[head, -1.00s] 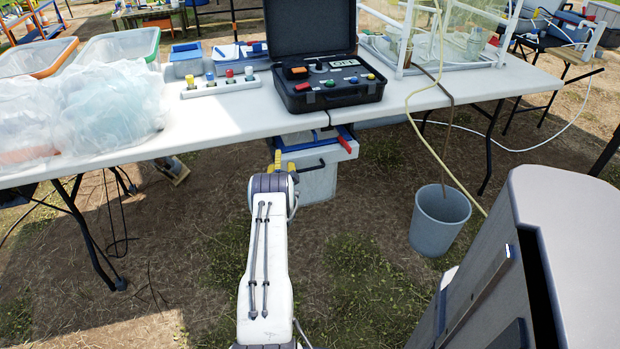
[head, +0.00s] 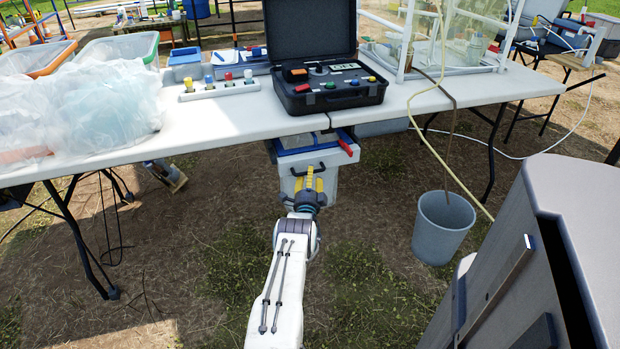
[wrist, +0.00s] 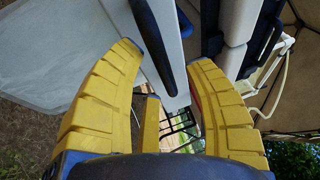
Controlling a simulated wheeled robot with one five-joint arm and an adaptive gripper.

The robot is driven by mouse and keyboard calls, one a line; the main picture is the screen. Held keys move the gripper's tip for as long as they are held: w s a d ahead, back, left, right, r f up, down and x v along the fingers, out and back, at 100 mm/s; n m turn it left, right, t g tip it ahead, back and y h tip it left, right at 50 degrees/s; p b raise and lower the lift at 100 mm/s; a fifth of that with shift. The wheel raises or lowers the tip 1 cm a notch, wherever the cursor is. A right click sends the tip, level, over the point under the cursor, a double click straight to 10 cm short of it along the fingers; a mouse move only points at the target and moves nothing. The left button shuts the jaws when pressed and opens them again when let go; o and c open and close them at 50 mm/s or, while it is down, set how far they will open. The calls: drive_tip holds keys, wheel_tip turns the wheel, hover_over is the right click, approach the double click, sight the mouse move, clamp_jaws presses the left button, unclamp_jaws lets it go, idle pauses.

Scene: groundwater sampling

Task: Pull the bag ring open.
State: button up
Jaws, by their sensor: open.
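My gripper (head: 310,176) is open and empty in front of a white box (head: 331,178) under the table. A dark handle (head: 297,171) on the box's front lies close to the fingertips. In the wrist view, my gripper (wrist: 165,56) has its yellow fingers spread apart, and a dark bar, likely that handle (wrist: 157,40), shows between them. I cannot tell whether any finger touches it. Clear, crumpled plastic bags (head: 105,108) lie on the left of the table, well away from my gripper. I cannot make out a bag ring in either view.
The white table (head: 225,120) spans the view above my gripper. An open black case (head: 330,98) and a bottle rack (head: 215,92) stand on it. A grey bucket (head: 442,230) is on the ground to the right, with a hose above it.

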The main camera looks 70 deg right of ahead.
drive_tip(key=shift+b+x, duration=0.4)
drive_tip(key=shift+x, duration=0.45)
clamp_jaws()
